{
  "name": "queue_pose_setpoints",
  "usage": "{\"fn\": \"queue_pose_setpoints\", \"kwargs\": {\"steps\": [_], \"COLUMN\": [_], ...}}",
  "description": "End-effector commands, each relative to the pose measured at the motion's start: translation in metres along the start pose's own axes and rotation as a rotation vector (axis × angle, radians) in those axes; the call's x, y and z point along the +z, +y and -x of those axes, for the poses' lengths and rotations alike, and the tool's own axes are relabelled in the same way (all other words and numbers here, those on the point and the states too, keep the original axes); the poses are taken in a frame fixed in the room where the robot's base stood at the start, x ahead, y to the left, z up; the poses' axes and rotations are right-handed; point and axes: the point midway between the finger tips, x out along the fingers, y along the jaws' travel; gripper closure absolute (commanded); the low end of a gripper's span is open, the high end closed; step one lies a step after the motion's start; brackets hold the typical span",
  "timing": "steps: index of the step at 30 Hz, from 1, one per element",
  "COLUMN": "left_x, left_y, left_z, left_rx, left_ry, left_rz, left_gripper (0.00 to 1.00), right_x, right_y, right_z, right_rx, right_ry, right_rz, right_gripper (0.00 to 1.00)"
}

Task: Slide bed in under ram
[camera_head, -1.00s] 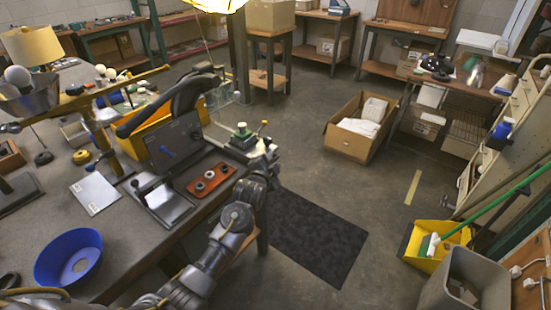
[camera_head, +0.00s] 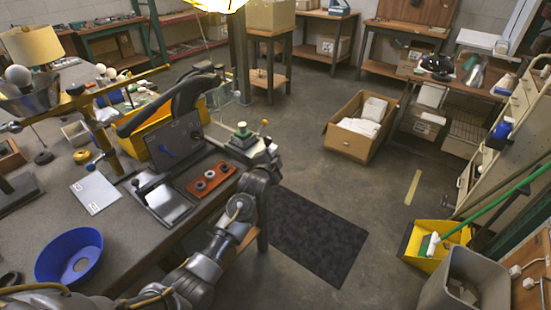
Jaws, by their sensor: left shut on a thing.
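A dark press-like device stands on the bench, with an upright dark panel (camera_head: 177,139) and a long black curved lever (camera_head: 180,100) above it. A flat dark plate (camera_head: 170,206) with a small bar lies in front of the panel; it may be the bed. I cannot make out the ram clearly. My right gripper is not in view.
A blue bowl (camera_head: 67,268), a white sheet (camera_head: 95,193) and brass stand (camera_head: 105,135) are to the left. A dark mat (camera_head: 315,235) lies on the floor.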

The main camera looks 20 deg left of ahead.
Motion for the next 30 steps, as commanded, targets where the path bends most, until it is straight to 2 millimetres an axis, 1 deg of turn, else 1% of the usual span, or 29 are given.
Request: {"fn": "queue_pose_setpoints", "kwargs": {"steps": [1, 5, 12, 20, 21, 24, 30], "left_x": [0.001, 0.004, 0.034, 0.035, 0.036, 0.035, 0.033], "left_y": [0.006, 0.004, -0.016, -0.016, -0.016, -0.016, -0.018], "left_z": [0.0, -0.001, -0.012, -0.012, -0.012, -0.012, -0.012], "left_rx": [0.011, 0.013, 0.012, 0.015, 0.015, 0.014, 0.01], "left_ry": [-0.001, -0.002, -0.008, -0.009, -0.009, -0.009, -0.005], "left_rz": [0.0, -0.002, -0.003, 0.003, 0.003, 0.002, 0.001], "left_gripper": [1.0, 1.0, 1.0, 1.0, 0.8, 0.67, 0.67], "right_x": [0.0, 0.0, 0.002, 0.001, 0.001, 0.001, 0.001], "right_y": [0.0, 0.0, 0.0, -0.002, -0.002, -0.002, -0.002], "right_z": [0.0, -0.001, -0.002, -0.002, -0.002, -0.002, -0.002], "right_rx": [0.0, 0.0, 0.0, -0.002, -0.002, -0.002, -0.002], "right_ry": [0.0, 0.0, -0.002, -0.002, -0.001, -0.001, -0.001], "right_rz": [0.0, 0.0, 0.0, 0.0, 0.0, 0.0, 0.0], "right_gripper": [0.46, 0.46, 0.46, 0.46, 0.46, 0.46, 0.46]}}
